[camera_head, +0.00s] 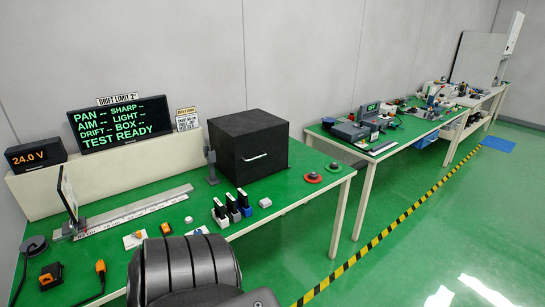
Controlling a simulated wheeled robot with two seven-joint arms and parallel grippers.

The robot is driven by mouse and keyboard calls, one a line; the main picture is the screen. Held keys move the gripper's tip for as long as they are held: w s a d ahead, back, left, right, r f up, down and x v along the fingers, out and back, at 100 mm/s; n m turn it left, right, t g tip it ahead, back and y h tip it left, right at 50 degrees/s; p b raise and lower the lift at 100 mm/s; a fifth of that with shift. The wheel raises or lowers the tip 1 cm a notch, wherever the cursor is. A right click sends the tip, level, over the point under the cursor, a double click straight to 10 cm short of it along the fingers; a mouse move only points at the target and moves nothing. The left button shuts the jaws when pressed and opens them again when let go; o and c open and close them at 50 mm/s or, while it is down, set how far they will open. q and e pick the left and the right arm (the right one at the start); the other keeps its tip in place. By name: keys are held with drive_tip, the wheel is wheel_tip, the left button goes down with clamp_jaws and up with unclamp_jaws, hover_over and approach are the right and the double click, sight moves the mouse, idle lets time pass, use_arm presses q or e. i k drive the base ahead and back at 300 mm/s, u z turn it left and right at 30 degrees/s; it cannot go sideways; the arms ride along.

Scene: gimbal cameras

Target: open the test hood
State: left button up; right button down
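The test hood seems to be the black box (250,146) at the right end of the near green table. A white handle (254,157) sits on its front face, and the box looks closed. Its inside is hidden. A dark ribbed part of my own body fills the bottom centre and hides part of the table's front. No fingertips of either gripper show, so neither is seen touching the box.
Left of the box are a dark post (211,165), a white rail (135,210) and the text display (120,123). Several small modules (231,206) stand in front of the box. A red round button (313,177) lies right of it. Open floor (420,265) lies right.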

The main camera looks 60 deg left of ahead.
sight(251, 145)
drive_tip(key=u, duration=0.4)
drive_tip(key=i, duration=0.7)
drive_tip(key=u, duration=0.8)
drive_tip(key=i, duration=0.25)
drive_tip(key=u, duration=0.35)
